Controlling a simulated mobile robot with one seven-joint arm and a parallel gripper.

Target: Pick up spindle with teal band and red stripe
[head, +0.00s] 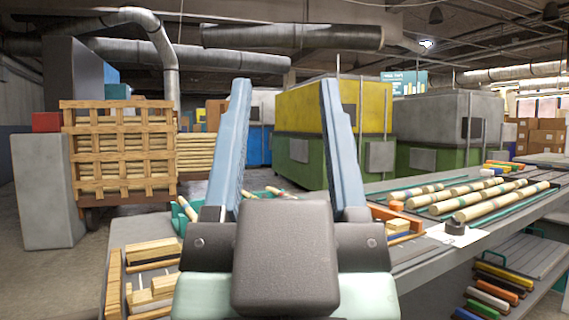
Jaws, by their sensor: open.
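My gripper (285,90) is large in the middle of the head view. Its two blue fingers point up and stand wide apart, with nothing between them. Several pale wooden spindles (503,201) with coloured bands lie side by side on the bench at right, apart from my gripper. Teal shows on some of them, but I cannot tell which has both a teal band and a red stripe. More pieces with teal ends (280,192) lie behind my gripper, partly hidden by it.
Green rails (520,208) flank the spindles on the grey bench. A dark grey fixture on a white sheet (455,235) sits at the bench's front. Wooden blocks (150,292) lie at lower left, and coloured bars (492,290) on a lower shelf. A slatted wood crate (120,120) stands behind left.

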